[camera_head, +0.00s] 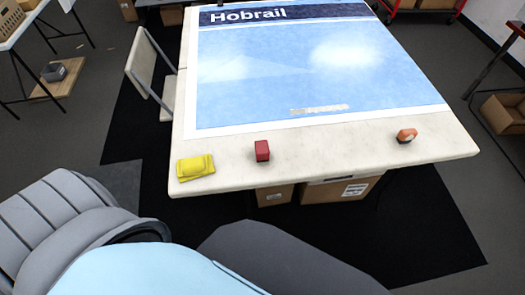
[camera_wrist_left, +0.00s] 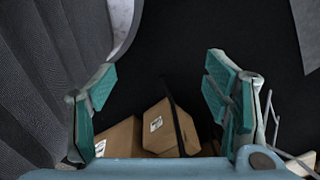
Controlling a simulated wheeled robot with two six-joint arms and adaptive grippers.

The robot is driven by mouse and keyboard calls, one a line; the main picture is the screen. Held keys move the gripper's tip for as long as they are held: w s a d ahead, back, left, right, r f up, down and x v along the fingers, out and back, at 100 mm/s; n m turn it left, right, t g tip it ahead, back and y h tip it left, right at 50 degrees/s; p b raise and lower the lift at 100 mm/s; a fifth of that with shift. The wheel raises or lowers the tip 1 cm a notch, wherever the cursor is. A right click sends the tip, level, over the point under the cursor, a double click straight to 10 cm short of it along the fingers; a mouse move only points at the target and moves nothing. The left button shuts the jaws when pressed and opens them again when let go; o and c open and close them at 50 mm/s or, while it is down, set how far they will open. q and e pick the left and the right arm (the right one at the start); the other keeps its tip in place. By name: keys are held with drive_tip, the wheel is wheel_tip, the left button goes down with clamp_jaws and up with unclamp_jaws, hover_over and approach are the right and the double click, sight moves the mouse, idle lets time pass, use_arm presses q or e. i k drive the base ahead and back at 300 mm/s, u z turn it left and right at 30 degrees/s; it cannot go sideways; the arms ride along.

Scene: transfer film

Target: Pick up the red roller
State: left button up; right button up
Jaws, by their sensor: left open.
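A small red block-shaped object (camera_head: 262,151), the only plainly red thing on the table, stands near the table's front edge, left of the middle. I cannot make out a roller shape on it. It does not show in the left wrist view. My left gripper (camera_wrist_left: 162,100) shows in the left wrist view with its two teal-padded fingers wide apart and nothing between them. Below it are dark floor and cardboard boxes. Neither gripper shows in the head view.
A yellow folded cloth or pack (camera_head: 195,167) lies left of the red object on the pale table (camera_head: 345,150). An orange object (camera_head: 406,135) is at the right. A blue Hobrail film sheet (camera_head: 310,65) covers the table's middle. Cardboard boxes (camera_wrist_left: 161,127) are below.

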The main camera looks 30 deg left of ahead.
sight(261, 150)
drive_tip(key=z, duration=2.25)
drive_tip(key=i, duration=1.05)
drive_tip(key=u, duration=2.85)
